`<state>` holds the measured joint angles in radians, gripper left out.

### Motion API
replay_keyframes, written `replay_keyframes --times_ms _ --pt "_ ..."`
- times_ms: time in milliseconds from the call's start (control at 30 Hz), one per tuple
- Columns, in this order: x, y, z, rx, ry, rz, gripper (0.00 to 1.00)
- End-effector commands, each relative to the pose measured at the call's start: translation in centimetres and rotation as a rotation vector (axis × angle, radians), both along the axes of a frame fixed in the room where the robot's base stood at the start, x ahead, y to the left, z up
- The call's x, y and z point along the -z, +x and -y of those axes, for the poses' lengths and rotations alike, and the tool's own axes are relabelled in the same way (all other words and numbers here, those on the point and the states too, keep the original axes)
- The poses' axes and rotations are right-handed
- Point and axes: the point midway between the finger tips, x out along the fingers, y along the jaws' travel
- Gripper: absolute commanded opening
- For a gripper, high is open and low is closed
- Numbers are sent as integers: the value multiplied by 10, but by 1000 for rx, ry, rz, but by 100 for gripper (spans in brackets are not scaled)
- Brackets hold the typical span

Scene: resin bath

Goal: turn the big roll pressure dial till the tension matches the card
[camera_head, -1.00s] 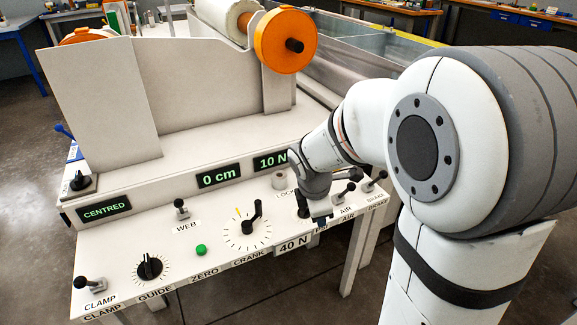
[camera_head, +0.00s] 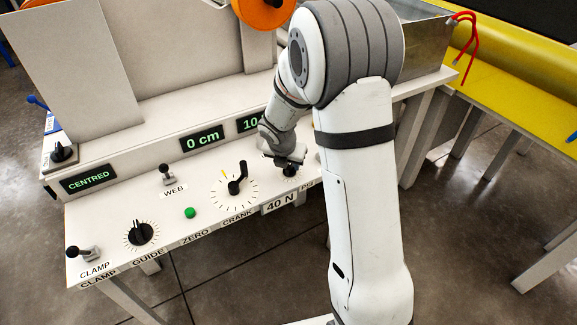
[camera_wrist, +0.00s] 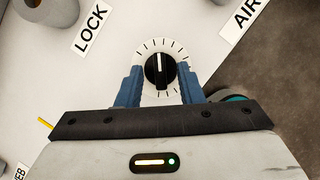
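The pressure dial (camera_wrist: 160,72) is a round black knob with a white pointer line, on a white disc with tick marks. The pointer aims nearly straight up in the wrist view. In the head view the dial (camera_head: 291,171) is partly hidden under my gripper (camera_head: 284,160). In the wrist view my gripper (camera_wrist: 160,80) is open, its blue fingers on either side of the knob with gaps visible. The card (camera_head: 279,202) at the panel's front edge reads 40 N. The tension display (camera_head: 249,123) shows "10", its right end hidden by my arm.
A crank (camera_head: 236,184) stands just left of the dial, with a green ZERO button (camera_head: 190,212) and GUIDE knob (camera_head: 140,233) farther left. In the wrist view, a cylindrical post (camera_wrist: 48,10) is by the LOCK label. A yellow bench (camera_head: 520,100) stands right.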

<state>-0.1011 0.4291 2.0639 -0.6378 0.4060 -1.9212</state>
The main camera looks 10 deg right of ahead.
Motion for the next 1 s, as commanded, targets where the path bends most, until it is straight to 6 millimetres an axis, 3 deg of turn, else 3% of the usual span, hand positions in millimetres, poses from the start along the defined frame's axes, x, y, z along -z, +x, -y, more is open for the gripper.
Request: replay_keyframes --times_ms 367,767,1000 --pt "7 3 1 1 0 0 34" --pt "7 2 1 0 0 0 1" --pt "7 2 1 1 0 0 0"
